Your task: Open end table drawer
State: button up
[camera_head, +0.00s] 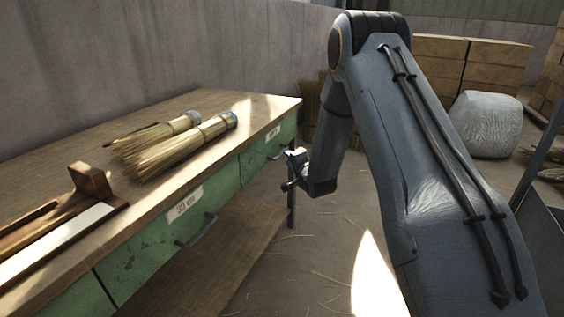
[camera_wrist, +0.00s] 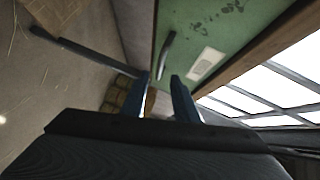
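The end drawer (camera_head: 255,157) is the far green front of the wooden table, with a white label and a dark handle (camera_head: 276,153). It looks shut, flush with the table's side. My gripper (camera_head: 291,170) is just right of this handle in the head view. In the wrist view my gripper (camera_wrist: 160,77) has its two fingers apart with nothing held between them. A handle (camera_wrist: 166,52) on a green drawer front (camera_wrist: 215,22) lies just beyond the fingertips. Whether a finger touches it I cannot tell.
The table top (camera_head: 165,108) holds straw bundles (camera_head: 178,146) and a wooden piece (camera_head: 91,180). A nearer green drawer (camera_head: 165,250) has its own handle (camera_head: 197,232). A lower shelf (camera_head: 215,250) lies beneath. Cardboard boxes (camera_head: 440,60) and a pale sack (camera_head: 487,124) stand behind.

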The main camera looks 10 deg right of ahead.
jog(key=shift+m+t, duration=0.4)
jog(key=w, duration=0.3)
jog(key=w+a+f+b, duration=0.1)
jog(key=w, duration=0.1)
jog(key=w+f, duration=0.1)
jog(key=w, duration=0.2)
jog(key=shift+w+a, duration=0.15)
jog(key=shift+w, duration=0.2)
jog(key=shift+r, duration=0.1)
grip_shut()
